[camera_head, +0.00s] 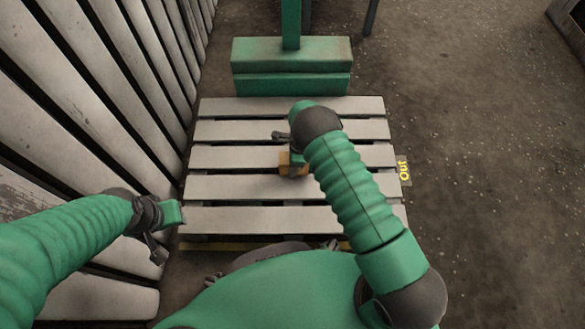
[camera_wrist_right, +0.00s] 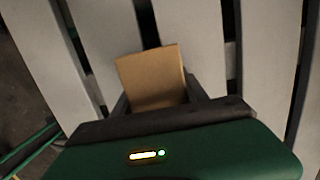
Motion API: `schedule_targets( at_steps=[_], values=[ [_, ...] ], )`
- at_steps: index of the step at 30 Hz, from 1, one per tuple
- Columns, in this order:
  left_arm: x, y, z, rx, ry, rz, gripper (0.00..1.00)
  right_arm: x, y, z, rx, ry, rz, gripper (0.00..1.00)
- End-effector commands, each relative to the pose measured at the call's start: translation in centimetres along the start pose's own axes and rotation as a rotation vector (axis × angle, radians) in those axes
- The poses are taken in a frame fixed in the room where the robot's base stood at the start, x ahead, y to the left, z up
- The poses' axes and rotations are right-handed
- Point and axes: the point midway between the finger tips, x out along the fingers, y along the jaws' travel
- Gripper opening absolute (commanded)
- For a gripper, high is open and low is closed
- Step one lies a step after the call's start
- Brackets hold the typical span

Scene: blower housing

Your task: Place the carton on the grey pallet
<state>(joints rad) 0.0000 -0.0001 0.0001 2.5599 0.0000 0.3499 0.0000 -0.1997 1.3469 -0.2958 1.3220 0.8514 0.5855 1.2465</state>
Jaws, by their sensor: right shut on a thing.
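The small brown carton (camera_head: 285,165) is over the grey slatted pallet (camera_head: 235,186), near its middle. My right gripper (camera_head: 294,163) is shut on the carton. In the right wrist view the carton (camera_wrist_right: 152,77) sits tilted between the two dark fingers (camera_wrist_right: 160,98), with pale slats behind it. I cannot tell whether its underside touches the slats. My right gripper and forearm hide part of the carton and the pallet's right side. My left gripper (camera_head: 162,232) is beside the pallet's near left corner, away from the carton. Its finger gap is not clear.
A green post with a block base (camera_head: 291,68) stands at the pallet's far edge. A wall of pale slats (camera_head: 95,85) runs along the left. Open dark floor (camera_head: 480,150) lies to the right.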

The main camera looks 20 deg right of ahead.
Motion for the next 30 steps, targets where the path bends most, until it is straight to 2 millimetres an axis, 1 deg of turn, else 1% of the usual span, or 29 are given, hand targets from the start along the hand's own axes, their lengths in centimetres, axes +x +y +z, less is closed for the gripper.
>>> schedule_targets(
  at_steps=[1,5,10,11,15,23,25,26,28,30],
  values=[
    [1.3,0.0,0.3,0.0,-0.001,0.0,0.36,1.4,0.0,-0.2,0.0,0.0,0.0,0.0],
    [0.8,0.0,0.2,0.0,0.0,0.0,0.36,0.9,-0.1,-0.1,0.001,0.0,-0.001,0.0],
    [1.0,0.0,0.2,0.0,0.0,0.0,0.36,1.2,0.0,-0.2,0.001,0.0,0.0,0.0],
    [0.9,0.0,0.2,0.0,0.0,0.0,0.36,1.1,0.0,-0.2,0.0,0.0,0.0,0.55],
    [0.9,0.0,0.2,0.0,0.0,0.0,0.36,1.1,0.0,-0.2,0.001,0.0,0.0,0.73],
    [0.9,0.0,0.2,0.0,0.0,0.0,0.36,1.1,0.0,-0.2,0.001,-0.001,0.0,0.73],
    [0.6,0.0,0.1,0.0,0.0,0.0,0.36,0.6,-0.1,-0.1,0.001,-0.001,0.0,0.73],
    [0.3,0.0,0.1,0.0,0.0,0.0,0.36,0.3,-0.1,-0.1,0.001,-0.001,-0.001,0.73],
    [-0.5,0.0,-0.1,0.0,0.0,0.0,0.36,-1.1,-0.1,-0.1,0.001,-0.001,-0.002,0.73],
    [-1.6,0.0,-0.4,0.0,0.0,0.0,0.36,-2.9,-0.1,0.0,0.002,-0.002,-0.001,0.73]
  ],
)
